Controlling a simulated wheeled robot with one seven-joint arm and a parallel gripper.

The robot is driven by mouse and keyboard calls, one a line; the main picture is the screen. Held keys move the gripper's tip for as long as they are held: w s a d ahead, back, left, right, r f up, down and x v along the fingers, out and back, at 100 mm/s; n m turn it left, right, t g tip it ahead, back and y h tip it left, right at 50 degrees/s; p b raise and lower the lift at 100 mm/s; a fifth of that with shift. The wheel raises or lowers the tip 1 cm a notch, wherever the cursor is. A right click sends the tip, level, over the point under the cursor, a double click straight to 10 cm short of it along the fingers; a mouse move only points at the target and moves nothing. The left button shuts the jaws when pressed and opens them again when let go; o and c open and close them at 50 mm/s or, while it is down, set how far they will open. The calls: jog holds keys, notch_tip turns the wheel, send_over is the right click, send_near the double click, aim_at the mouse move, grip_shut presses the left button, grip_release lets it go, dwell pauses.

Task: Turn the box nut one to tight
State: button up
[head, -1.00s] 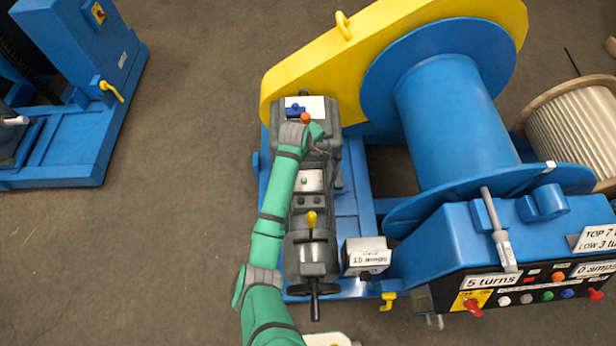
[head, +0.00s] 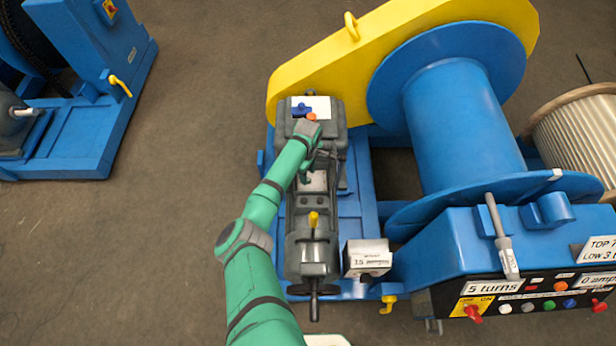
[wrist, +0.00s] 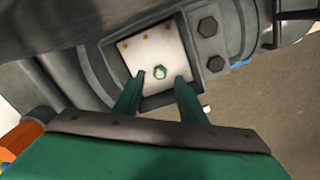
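A green nut (wrist: 160,72) stands on a white plate (wrist: 150,48) in the wrist view. I cannot read a label showing whether it is box nut one. My gripper (wrist: 160,78) is open, its two green fingers apart. From this view the tips flank the nut; I cannot tell whether they touch it or how far above it they are. Two dark hex bolts (wrist: 209,27) sit right of the plate. In the head view my gripper (head: 306,177) reaches down to the white plate (head: 317,183) on the grey machine; my arm hides part of it.
An orange cap (head: 311,117) and a blue part (head: 299,108) are at the machine's top. A labelled box (head: 367,257) and blue drum (head: 462,130) stand right. Open floor (head: 180,210) lies left.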

jog(key=shift+f, duration=1.45)
grip_shut()
